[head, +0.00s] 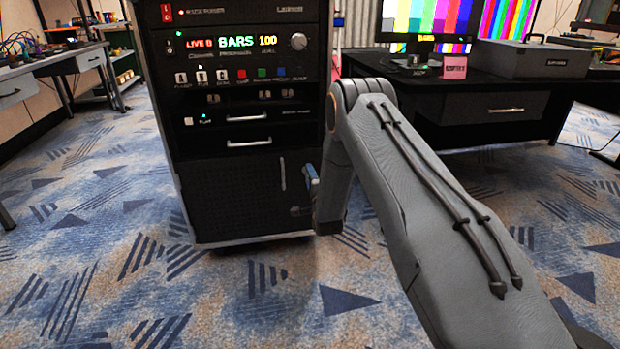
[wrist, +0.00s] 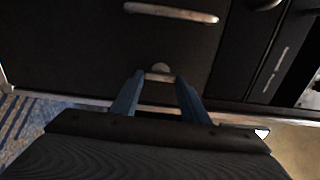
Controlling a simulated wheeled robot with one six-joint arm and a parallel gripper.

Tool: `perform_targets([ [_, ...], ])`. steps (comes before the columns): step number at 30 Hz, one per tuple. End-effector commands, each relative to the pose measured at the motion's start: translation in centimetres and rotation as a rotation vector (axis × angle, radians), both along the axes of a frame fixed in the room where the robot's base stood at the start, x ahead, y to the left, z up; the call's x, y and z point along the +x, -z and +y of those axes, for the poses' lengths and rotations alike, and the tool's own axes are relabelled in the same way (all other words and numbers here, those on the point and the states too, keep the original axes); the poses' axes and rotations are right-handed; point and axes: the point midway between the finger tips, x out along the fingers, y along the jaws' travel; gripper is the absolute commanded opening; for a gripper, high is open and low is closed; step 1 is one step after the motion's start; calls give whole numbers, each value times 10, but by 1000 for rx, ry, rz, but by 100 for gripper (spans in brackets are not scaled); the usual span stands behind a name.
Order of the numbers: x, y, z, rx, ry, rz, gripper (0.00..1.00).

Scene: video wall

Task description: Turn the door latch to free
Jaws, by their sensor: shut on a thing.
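The black lower door (head: 235,200) of the equipment rack looks flush with its front. A slim silver pull handle (head: 283,174) runs upright on it and shows as a bar in the wrist view (wrist: 170,13). The door latch (wrist: 160,68), a small silvery piece, sits between the tips of my gripper (wrist: 159,79). My blue fingers are shut on it; its exact angle is hard to tell.
The rack's upper panels hold a lit display (head: 230,41), buttons, a knob (head: 298,41) and a drawer handle (head: 249,143). A desk (head: 465,105) with monitors stands behind at right, a workbench (head: 55,65) at left. The patterned carpet (head: 180,295) before the rack is clear.

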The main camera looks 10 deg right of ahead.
Motion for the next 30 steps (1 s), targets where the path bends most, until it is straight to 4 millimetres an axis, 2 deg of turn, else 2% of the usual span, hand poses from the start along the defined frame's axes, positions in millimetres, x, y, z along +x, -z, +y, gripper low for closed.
perform_targets([
  [2,0,1,0,1,1,2,18],
  [3,0,1,0,1,1,2,42],
  [6,0,1,0,1,1,1,59],
  [17,-4,0,0,0,0,2,59],
  [30,-67,0,-1,0,1,3,59],
])
